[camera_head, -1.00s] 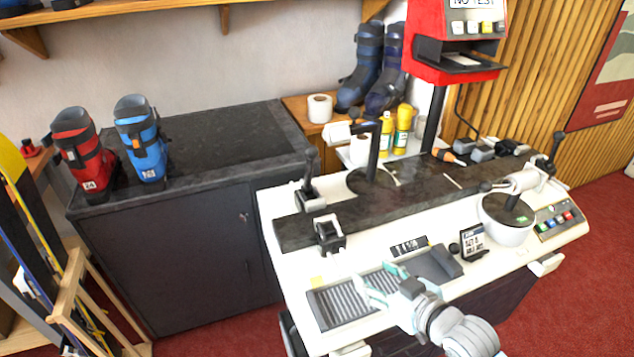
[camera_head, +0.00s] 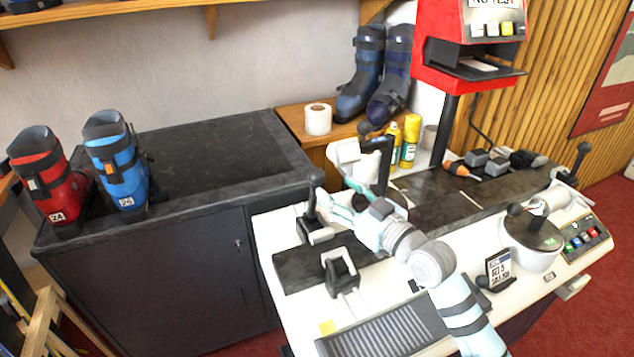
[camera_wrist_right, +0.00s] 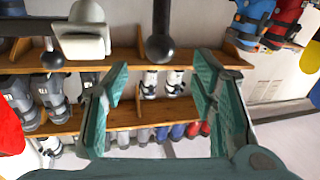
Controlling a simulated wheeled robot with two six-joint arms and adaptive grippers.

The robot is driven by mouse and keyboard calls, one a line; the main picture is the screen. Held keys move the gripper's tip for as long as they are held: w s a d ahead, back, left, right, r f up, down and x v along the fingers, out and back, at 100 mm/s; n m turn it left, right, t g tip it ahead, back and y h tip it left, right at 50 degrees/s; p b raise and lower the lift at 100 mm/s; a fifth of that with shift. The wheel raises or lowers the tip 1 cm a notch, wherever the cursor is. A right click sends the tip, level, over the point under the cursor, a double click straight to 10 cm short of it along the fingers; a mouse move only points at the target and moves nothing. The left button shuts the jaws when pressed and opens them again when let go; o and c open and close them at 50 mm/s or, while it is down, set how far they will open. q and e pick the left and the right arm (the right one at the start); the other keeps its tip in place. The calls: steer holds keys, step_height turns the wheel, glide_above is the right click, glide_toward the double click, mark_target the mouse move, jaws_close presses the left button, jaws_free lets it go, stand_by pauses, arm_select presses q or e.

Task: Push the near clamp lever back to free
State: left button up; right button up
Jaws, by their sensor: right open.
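The clamp lever (camera_head: 312,203) at the left end of the bench is a dark upright rod with a round black knob. I take it as the near clamp lever. My right gripper (camera_head: 337,201) is open just to the right of it, its teal fingers pointing toward the rod. In the right wrist view, which looks upside down, the black lever knob (camera_wrist_right: 160,48) shows between the two open fingers (camera_wrist_right: 160,100), seemingly beyond their tips. Contact cannot be made out. My left gripper is not in view.
A dark clamp block (camera_head: 340,272) stands in front of the lever. A white-headed post (camera_head: 345,151) stands close behind my right gripper. A second lever (camera_head: 578,163) is at the right end. The dark cabinet top (camera_head: 215,155) has free room behind two boots.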

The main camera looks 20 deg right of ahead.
mark_target(323, 181)
steer(key=x, duration=0.7)
steer(key=shift+d+f, duration=0.1)
steer(key=shift+f, duration=0.2)
steer(key=shift+w+a+r, duration=0.1)
steer(key=shift+w+a, duration=0.1)
steer(key=shift+w, duration=0.2)
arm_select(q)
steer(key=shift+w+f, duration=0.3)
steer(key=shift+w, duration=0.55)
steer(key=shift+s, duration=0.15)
arm_select(e)
steer(key=shift+s, duration=0.1)
steer(key=shift+c, duration=0.3)
jaws_close()
